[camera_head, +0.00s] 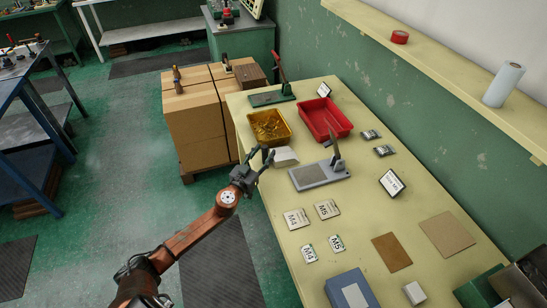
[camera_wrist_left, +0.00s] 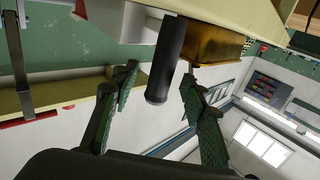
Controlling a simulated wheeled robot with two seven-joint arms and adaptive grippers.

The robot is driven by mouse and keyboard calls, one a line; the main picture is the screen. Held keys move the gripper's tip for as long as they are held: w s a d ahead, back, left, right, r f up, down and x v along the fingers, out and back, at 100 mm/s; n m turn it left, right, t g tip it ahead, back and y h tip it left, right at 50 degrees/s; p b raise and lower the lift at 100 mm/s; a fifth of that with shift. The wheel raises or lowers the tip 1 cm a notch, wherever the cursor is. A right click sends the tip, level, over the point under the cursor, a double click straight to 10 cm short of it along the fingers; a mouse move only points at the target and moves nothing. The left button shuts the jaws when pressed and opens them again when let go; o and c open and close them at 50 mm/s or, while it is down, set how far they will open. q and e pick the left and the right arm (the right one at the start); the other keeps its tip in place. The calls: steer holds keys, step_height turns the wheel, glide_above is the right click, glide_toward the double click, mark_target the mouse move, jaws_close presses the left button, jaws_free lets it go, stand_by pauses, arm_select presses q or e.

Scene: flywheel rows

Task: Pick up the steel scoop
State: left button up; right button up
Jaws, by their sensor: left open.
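The steel scoop (camera_head: 286,157) looks like a pale grey piece near the left edge of the table, just right of my left gripper (camera_head: 262,157) and below the yellow bin. In the left wrist view a dark round handle (camera_wrist_left: 168,58), apparently the scoop's, points between the two fingers of my left gripper (camera_wrist_left: 160,82). The fingers are open, with visible gaps at both sides of the handle. In the head view the gripper hides most of the handle. My right gripper is not in view.
The yellow bin (camera_head: 269,141) holds small brassy parts, and a red bin (camera_head: 325,132) stands beside it. A grey plate with an upright lever (camera_head: 320,174) is right of the scoop. Label cards (camera_head: 297,217) lie nearer. Cardboard boxes (camera_head: 203,118) stand left of the table.

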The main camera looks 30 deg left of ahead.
arm_select(q)
steer(key=shift+w+a+f, duration=0.1)
steer(key=shift+w, duration=0.5)
steer(key=shift+c, duration=0.6)
jaws_close()
